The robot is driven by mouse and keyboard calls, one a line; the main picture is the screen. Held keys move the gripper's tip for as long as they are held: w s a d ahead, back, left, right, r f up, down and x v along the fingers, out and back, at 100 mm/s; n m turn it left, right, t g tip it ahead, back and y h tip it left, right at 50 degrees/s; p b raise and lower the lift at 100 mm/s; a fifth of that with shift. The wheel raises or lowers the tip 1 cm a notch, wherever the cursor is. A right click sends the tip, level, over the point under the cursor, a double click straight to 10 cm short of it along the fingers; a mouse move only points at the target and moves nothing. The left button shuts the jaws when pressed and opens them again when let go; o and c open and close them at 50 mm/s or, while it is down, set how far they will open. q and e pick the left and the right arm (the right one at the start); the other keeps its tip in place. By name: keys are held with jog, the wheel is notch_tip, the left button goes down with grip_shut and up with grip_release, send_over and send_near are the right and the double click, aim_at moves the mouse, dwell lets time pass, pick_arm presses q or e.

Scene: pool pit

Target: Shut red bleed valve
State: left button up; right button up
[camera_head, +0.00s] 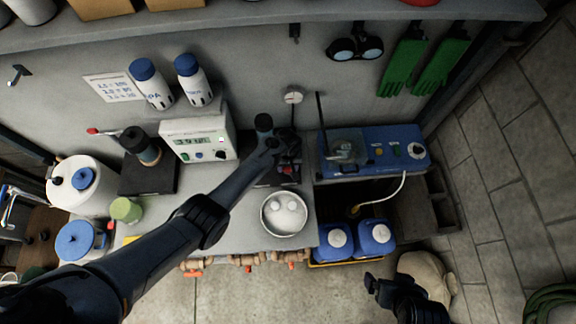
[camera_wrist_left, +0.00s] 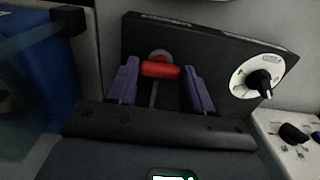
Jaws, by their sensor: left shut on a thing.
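The red bleed valve (camera_wrist_left: 160,69) has a red bar handle, seen in the left wrist view in front of a dark panel. My left gripper (camera_wrist_left: 160,85) has its two purple fingers on either side of this handle and is shut on it. In the head view the left gripper (camera_head: 286,160) is at the back of the bench, with a little red showing beside it. The arm and gripper hide most of the valve there. My right gripper (camera_head: 372,284) hangs low at the front right, away from the bench; its finger gap is unclear.
A white dial with a black knob (camera_wrist_left: 258,80) is right of the fingers. A white meter (camera_head: 198,140) stands left of the gripper, a blue unit (camera_head: 373,151) right. A steel bowl (camera_head: 284,214) sits in front. Blue jugs (camera_head: 375,238) stand below.

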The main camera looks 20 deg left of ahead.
pick_arm(q)
jog(key=shift+m, duration=0.3)
jog(key=m, duration=1.2)
jog(key=shift+m, duration=0.3)
jog(key=m, duration=0.4)
jog(key=shift+m+b, duration=0.3)
jog(key=shift+b, duration=0.1)
jog(key=o, duration=1)
jog(key=shift+o, duration=0.2)
